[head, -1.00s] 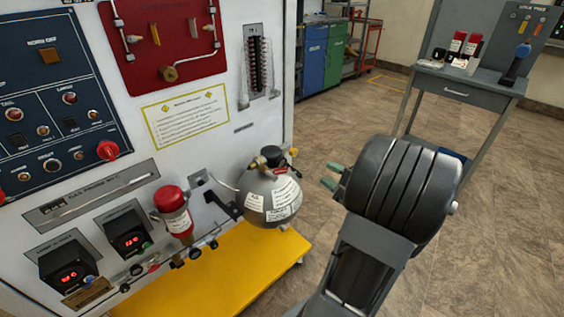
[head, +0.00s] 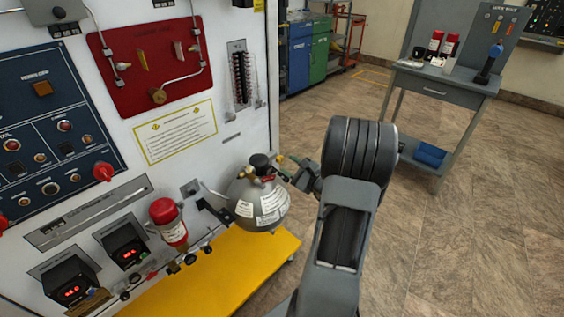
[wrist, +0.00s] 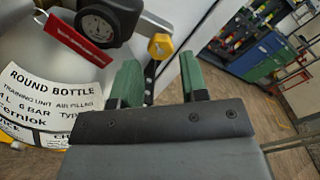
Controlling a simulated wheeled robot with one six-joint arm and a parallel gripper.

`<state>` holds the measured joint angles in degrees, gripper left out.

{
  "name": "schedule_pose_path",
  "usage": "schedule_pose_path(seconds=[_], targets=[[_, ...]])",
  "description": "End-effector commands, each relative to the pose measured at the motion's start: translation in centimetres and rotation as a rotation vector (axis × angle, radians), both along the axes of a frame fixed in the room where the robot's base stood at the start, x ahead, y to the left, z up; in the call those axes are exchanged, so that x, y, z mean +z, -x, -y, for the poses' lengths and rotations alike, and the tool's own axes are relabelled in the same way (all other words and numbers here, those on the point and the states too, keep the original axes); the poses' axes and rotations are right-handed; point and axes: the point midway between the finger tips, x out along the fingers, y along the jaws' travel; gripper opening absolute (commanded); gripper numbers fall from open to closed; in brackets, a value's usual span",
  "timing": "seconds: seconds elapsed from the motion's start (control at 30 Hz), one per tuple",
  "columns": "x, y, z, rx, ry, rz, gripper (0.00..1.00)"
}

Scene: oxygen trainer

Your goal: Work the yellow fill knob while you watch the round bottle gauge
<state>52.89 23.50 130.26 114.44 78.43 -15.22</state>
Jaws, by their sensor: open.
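The round bottle (head: 262,203) is a grey sphere with white labels, standing by the white panel. Its black round gauge (wrist: 99,27) shows at the upper left of the wrist view, seen at a slant; I cannot read its needle. The yellow fill knob (wrist: 160,45) is right of the gauge, in line with the gap between my green fingertips. My gripper (wrist: 160,70) is open, one finger on each side of that line. I cannot tell whether the fingers reach around the knob. In the head view my gripper (head: 290,168) is at the bottle's right side, near its top.
A red tag (wrist: 75,40) hangs by the gauge. A red-topped bottle (head: 168,222) and small valves are on the panel to the left. A yellow platform (head: 215,275) lies below. A grey bench (head: 440,88) stands at the back right, with open floor between.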

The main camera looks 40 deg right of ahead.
Motion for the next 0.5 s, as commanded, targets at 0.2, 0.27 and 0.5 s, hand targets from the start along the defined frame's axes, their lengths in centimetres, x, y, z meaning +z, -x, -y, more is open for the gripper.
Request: schedule_pose_path(seconds=[0.2,0.27,0.5], targets=[[0.0,-2.8,-0.5,0.002,0.001,0.001,0.40],[0.0,-3.2,-0.6,0.001,0.000,0.000,0.40],[0.0,-4.0,-0.7,-0.001,0.000,0.001,0.40]])
